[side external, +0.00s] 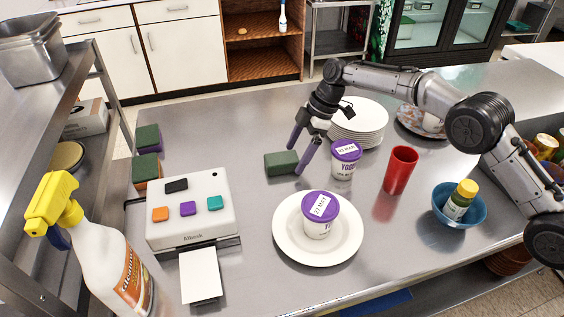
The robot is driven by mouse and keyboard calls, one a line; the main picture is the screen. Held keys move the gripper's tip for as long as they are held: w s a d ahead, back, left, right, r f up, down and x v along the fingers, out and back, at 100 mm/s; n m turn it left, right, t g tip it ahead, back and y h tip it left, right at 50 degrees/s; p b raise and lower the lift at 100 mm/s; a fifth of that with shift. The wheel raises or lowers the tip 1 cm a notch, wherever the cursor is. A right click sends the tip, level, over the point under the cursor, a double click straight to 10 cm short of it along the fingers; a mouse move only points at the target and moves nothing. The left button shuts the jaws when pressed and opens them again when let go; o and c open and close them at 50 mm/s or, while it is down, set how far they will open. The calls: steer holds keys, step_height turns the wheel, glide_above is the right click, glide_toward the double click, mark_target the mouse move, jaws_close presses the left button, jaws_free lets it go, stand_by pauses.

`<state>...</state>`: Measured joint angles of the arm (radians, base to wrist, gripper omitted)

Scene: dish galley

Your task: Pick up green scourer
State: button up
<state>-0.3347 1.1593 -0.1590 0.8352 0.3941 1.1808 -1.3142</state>
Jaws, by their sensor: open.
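A dark green scourer (281,163) lies on the steel counter left of the yogurt tubs. My gripper (296,160) reaches down beside it with its two purple fingers parted. The fingers are at the scourer's right end; one shows in front of the other, and I cannot tell whether they touch it or straddle it. Nothing shows held between them. Two more green-topped sponges lie at the counter's left edge, one with a purple lower layer (149,139) and one with an orange lower layer (146,170).
A yogurt tub (345,161) stands just right of my gripper, with stacked plates (358,122) behind. A red cup (399,171), a blue bowl (459,216) and a plate (283,247) bearing another tub are nearby. A white button device (190,232) sits left. Counter behind the scourer is clear.

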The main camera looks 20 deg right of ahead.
steer(key=shift+a+f, duration=0.25)
steer(key=shift+f, duration=0.4)
steer(key=c, duration=1.3)
steer(key=shift+r, duration=0.15)
